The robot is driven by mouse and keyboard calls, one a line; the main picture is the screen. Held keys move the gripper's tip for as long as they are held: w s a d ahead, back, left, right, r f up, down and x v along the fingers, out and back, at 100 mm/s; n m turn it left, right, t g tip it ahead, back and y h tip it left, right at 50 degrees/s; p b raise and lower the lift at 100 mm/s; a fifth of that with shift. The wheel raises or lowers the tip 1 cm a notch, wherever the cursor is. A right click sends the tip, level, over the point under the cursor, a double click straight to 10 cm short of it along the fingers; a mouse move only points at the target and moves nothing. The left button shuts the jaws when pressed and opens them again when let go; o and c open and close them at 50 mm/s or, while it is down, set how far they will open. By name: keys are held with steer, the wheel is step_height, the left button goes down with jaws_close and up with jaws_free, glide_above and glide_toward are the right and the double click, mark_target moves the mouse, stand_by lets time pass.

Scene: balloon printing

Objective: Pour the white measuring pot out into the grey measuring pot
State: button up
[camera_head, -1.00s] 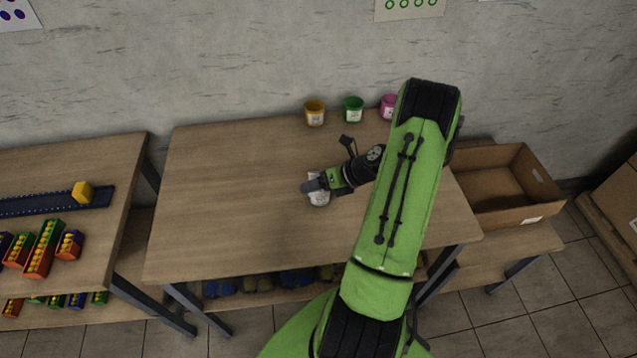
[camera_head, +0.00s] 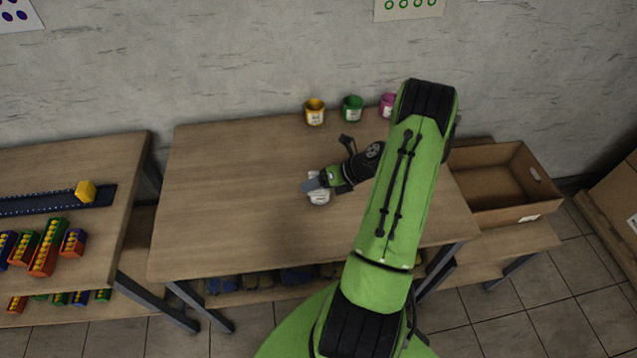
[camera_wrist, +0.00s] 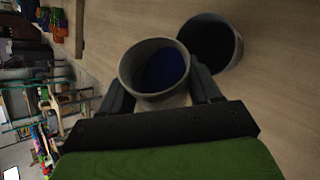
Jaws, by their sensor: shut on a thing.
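My gripper (camera_wrist: 158,92) is shut on a pale pot, taken as the white measuring pot (camera_wrist: 129,76), with one finger on each side. Its open mouth faces the wrist camera and shows dark blue contents. A second pot, taken as the grey measuring pot (camera_wrist: 236,52), is just beyond it to the right in the wrist view; its inside looks dark. The two overlap there, and I cannot tell whether they touch. In the head view my gripper (camera_head: 318,183) is over the middle of the table, with a whitish pot (camera_head: 319,197) at its fingers; the pots are hard to separate there.
Yellow (camera_head: 315,112), green (camera_head: 352,109) and pink (camera_head: 387,105) pots stand along the table's back edge. An open cardboard box (camera_head: 500,190) is at the right. The table (camera_head: 225,200) is bare on its left side.

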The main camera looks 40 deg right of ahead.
steer(key=shift+m+g+y+p, duration=0.5)
steer(key=shift+g+y+p, duration=0.15)
steer(key=shift+p, duration=1.25)
stand_by(1.7)
steer(key=shift+d+f+m+g+y+p, duration=0.1)
steer(key=shift+f+m+g+y+p, duration=0.2)
steer(key=shift+m+g+y+p, duration=0.3)
stand_by(1.4)
steer(key=shift+w+d+f+y, duration=0.1)
steer(key=shift+w+y, duration=0.1)
steer(key=shift+y, duration=0.05)
steer(key=shift+r+g, duration=0.2)
steer(key=shift+g, duration=0.05)
stand_by(0.4)
steer(key=shift+f+y, duration=0.15)
steer(key=shift+y, duration=0.15)
steer(key=shift+w+m+g+y+p, duration=0.1)
steer(key=shift+m+g+y+p, duration=0.35)
steer(key=shift+p, duration=0.2)
stand_by(0.6)
